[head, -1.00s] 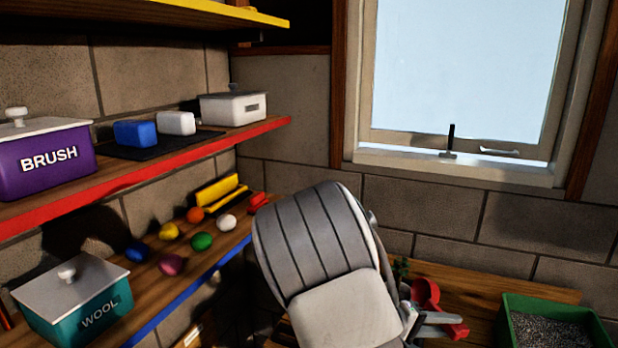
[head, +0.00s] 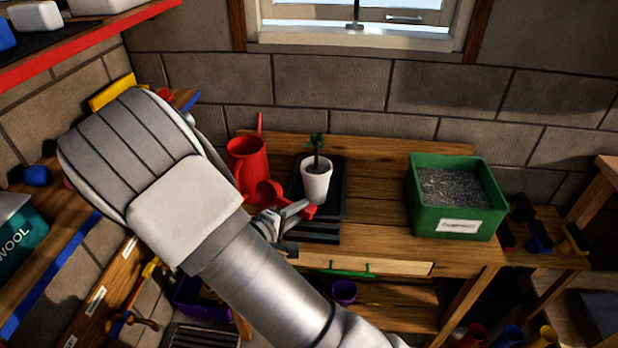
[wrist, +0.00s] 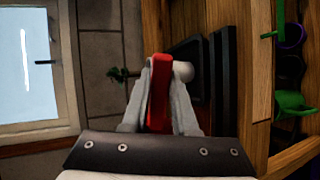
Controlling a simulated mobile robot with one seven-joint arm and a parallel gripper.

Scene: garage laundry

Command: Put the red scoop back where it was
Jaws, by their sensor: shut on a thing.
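My gripper (head: 288,218) is shut on the red scoop (head: 268,191) and holds it in front of the white plant pot, above the workbench. In the wrist view the scoop (wrist: 160,88) is a red upright strip between my two fingers (wrist: 160,95). In the head view part of the scoop is hidden by my fingers. A green bin (head: 436,217) of grey grainy material, with a white label on its front, stands on the workbench to the right of my gripper.
A red watering can (head: 246,158) and the potted plant (head: 316,182) on a black tray (head: 322,228) stand close to my gripper. The bench top (head: 375,190) is bare between tray and green bin. A drawer (head: 400,266) with a green handle is below.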

